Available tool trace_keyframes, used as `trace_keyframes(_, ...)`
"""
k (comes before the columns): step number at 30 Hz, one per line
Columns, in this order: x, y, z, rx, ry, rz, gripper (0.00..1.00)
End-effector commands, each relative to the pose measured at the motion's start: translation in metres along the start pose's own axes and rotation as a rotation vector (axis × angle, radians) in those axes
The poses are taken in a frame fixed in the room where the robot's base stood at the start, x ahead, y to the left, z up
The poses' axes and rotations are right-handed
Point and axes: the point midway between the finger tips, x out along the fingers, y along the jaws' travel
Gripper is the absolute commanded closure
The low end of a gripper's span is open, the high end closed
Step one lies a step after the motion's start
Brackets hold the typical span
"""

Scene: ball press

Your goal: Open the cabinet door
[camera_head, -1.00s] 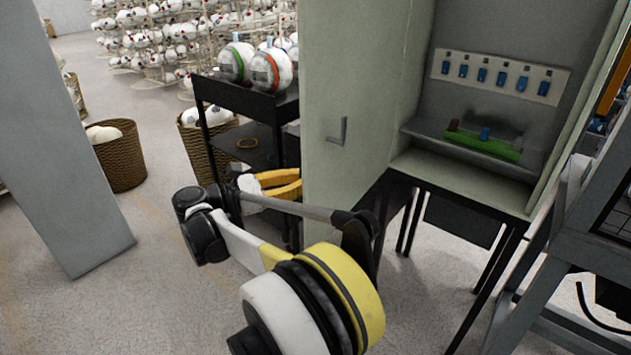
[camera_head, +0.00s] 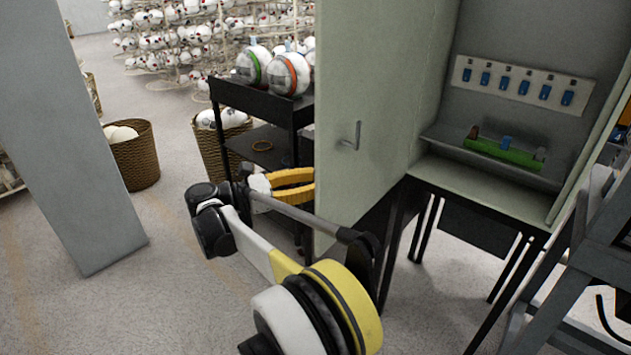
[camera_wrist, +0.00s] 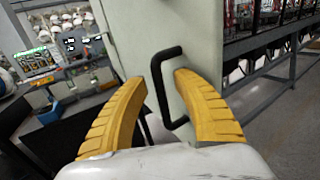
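The cabinet is pale green, and its door (camera_head: 375,110) stands swung open in the head view, with the interior showing to the right. My gripper (camera_head: 312,184) has yellow fingers and is low and left of the handle in the head view. In the wrist view my gripper (camera_wrist: 160,80) has its fingers spread apart, with the handle between them. I cannot tell if they touch it.
A black cart (camera_head: 262,100) with two striped balls (camera_head: 289,74) stands left of the door. Wicker baskets (camera_head: 135,160) are on the floor behind. The cabinet interior holds a row of blue switches (camera_head: 504,82) and a green part (camera_head: 503,152). A grey frame (camera_head: 590,230) stands right.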

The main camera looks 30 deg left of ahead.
Motion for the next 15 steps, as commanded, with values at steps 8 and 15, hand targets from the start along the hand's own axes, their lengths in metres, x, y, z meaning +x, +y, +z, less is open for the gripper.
trace_keyframes(8, -0.002, 0.000, 0.001, 0.000, -0.001, -0.001, 0.66)
trace_keyframes(15, -0.044, 0.001, 0.001, 0.000, -0.001, 0.001, 0.66)
